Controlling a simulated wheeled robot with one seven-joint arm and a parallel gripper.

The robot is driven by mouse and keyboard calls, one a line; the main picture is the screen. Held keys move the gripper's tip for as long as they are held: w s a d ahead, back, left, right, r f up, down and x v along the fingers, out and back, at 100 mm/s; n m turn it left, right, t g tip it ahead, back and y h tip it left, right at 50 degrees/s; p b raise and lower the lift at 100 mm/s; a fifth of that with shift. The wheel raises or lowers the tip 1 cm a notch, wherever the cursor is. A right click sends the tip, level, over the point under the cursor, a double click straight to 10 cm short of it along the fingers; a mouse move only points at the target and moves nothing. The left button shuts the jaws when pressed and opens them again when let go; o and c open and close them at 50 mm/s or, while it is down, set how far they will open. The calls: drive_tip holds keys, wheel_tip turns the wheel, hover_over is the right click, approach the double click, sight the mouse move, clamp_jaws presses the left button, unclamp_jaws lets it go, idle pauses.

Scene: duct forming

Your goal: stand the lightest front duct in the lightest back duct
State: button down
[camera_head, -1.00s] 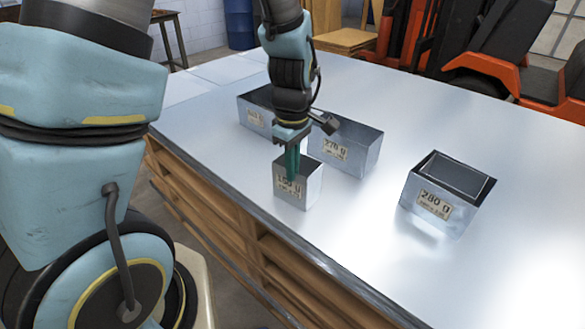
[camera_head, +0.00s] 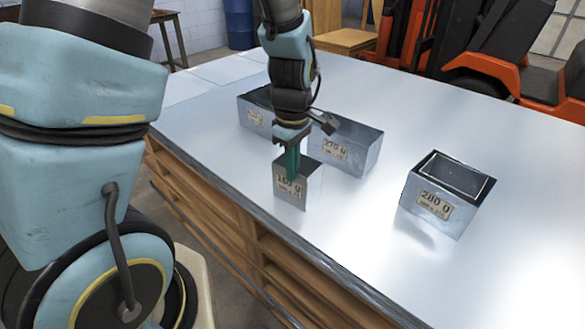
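A small open metal duct (camera_head: 288,193) stands near the table's front edge. Its label seems to read 160 g, but the print is blurred. My gripper (camera_head: 292,176) points down at this duct, its green fingers at the top of the front wall and overlapping the label. I cannot tell whether the fingers are closed on the wall. Behind stands a wider duct (camera_head: 362,153) whose label seems to read 270 g. Another duct (camera_head: 251,117) at the back left is partly hidden by my arm, its label unreadable. A duct labelled about 280 g (camera_head: 447,212) stands apart at the right, open at the top.
The shiny metal table (camera_head: 430,110) is clear between the 270 g and 280 g ducts, and at the far right. Its front edge (camera_head: 345,277) runs close to the small duct. An orange forklift (camera_head: 480,80) stands beyond the table.

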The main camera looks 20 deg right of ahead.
drive_tip(key=shift+r, duration=0.1)
idle(0.3)
wheel_tip(320, 180, up, 9)
drive_tip(key=p, duration=0.8)
idle(1.0)
